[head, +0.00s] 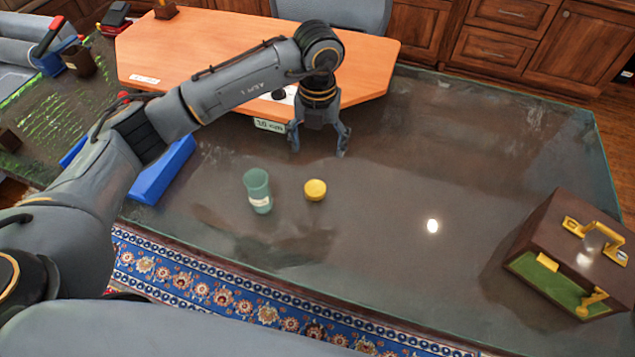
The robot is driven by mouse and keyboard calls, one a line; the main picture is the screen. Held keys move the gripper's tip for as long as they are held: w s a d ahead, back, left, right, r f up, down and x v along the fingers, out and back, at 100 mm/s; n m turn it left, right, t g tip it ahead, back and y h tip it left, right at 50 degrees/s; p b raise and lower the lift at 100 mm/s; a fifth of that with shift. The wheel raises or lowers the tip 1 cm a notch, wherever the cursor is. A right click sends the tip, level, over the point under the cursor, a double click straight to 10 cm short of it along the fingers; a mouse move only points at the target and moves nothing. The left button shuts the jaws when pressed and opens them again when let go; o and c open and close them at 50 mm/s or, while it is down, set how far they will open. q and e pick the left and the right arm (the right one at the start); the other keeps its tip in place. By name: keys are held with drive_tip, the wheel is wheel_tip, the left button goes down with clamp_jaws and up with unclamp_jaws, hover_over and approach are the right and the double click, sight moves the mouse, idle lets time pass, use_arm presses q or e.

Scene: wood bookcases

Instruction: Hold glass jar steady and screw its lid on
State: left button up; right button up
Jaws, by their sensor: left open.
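A greenish glass jar (257,191) with a pale label stands on the dark glass-topped table (400,260). It looks open at the top. A yellow lid (315,190) lies on the table a little to the right of the jar, apart from it. My left gripper (318,150) points down beyond the jar and lid. Its fingers are spread and nothing is between them. It touches neither the jar nor the lid. My right gripper is out of the frame.
A brown case (560,235) with yellow fittings stands at the right. A blue box (162,172) lies left of the jar. An orange desk (200,50) stands behind. The table between the lid and the case is clear. A patterned rug (210,285) runs along the near edge.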

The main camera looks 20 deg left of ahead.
use_arm(q)
drive_tip(key=p, duration=0.1)
hover_over(316, 188)
drive_tip(key=f, duration=0.8)
drive_tip(key=shift+w+d, duration=0.1)
drive_tip(key=shift+w, duration=0.2)
drive_tip(key=shift+f, duration=0.35)
drive_tip(key=shift+s+f+p, duration=0.1)
drive_tip(key=shift+f+p, duration=0.1)
drive_tip(key=shift+p, duration=0.15)
drive_tip(key=f, duration=0.2)
drive_tip(key=f+p, duration=0.1)
drive_tip(key=shift+s+f, duration=0.25)
drive_tip(key=shift+f, duration=0.65)
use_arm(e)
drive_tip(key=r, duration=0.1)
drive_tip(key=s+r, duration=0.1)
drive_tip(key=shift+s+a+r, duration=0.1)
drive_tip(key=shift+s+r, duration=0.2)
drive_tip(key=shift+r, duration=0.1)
